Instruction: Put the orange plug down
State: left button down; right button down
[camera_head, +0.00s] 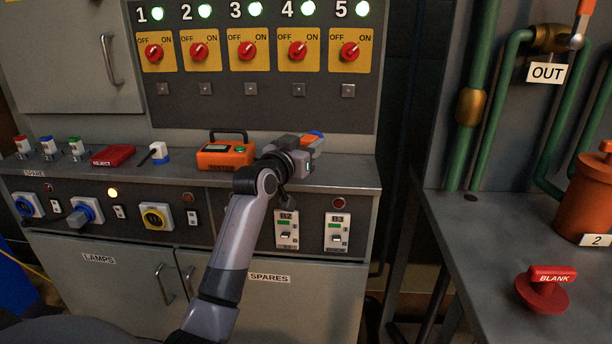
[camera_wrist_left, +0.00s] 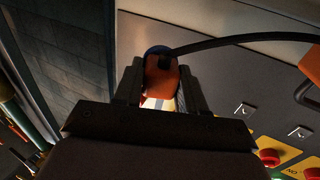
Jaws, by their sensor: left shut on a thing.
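The orange plug (camera_head: 318,142) with a blue end is at the right part of the grey counter (camera_head: 345,172), partly hidden by my left gripper (camera_head: 304,146). In the left wrist view the plug (camera_wrist_left: 161,78) sits between the two dark fingers of my left gripper (camera_wrist_left: 158,92), which is shut on it. A black cord (camera_wrist_left: 235,41) runs from beside the plug to the right. I cannot tell whether the plug touches the counter. My right gripper is not in view.
An orange meter box (camera_head: 226,154) with a black handle stands just left of my left gripper. Further left are a white-and-blue plug (camera_head: 159,152) and a red REJECT block (camera_head: 113,156). The switch panel (camera_head: 250,105) rises behind.

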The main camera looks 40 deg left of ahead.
pick_arm(q)
jog(key=shift+f, duration=0.4)
notch_tip(320, 180, down, 5)
jog(key=shift+f+b, duration=0.1)
jog(key=shift+b, duration=0.75)
jog(key=shift+f, duration=0.1)
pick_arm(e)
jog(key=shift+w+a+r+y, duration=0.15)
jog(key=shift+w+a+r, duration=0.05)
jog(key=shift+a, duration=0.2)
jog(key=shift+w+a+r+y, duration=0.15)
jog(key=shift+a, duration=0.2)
pick_arm(q)
jog(key=shift+f, duration=0.1)
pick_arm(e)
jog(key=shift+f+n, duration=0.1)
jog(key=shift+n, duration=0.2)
pick_arm(q)
jog(key=c, duration=0.6)
grip_release()
jog(key=shift+c, duration=0.2)
jog(key=shift+s, duration=0.1)
